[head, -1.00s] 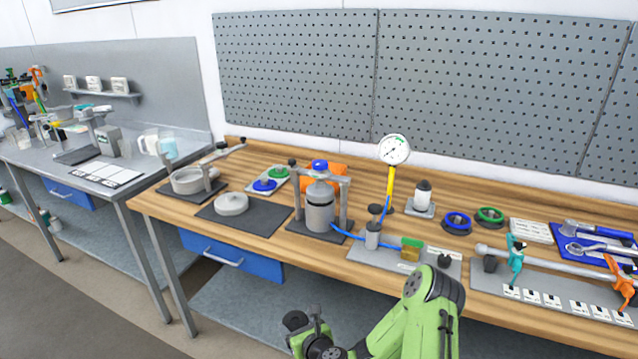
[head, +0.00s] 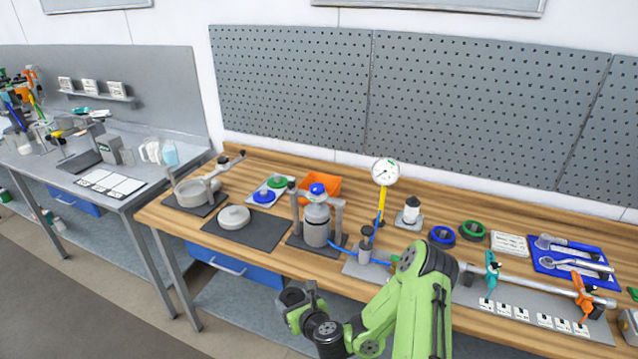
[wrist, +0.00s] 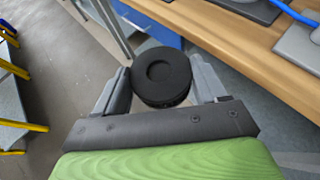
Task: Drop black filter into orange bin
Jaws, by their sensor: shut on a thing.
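The black filter (wrist: 162,74) is a short round disc with a recess in its top. My gripper (wrist: 162,88) is shut on it, one finger on each side, in the wrist view. In the head view the filter (head: 290,296) shows as a dark shape at the end of my green arm, low in front of the bench's front edge. The orange bin (head: 327,184) stands on the wooden bench near the back, behind the grey vessel with a blue cap. The vessel and its frame partly hide the bin.
The grey vessel (head: 317,225) in its clamp frame stands between my arm and the bin. A pressure gauge (head: 385,172) rises right of the bin. A tray with green and blue discs (head: 256,196) lies left of it. The wooden bench edge (wrist: 240,62) is close beside the filter.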

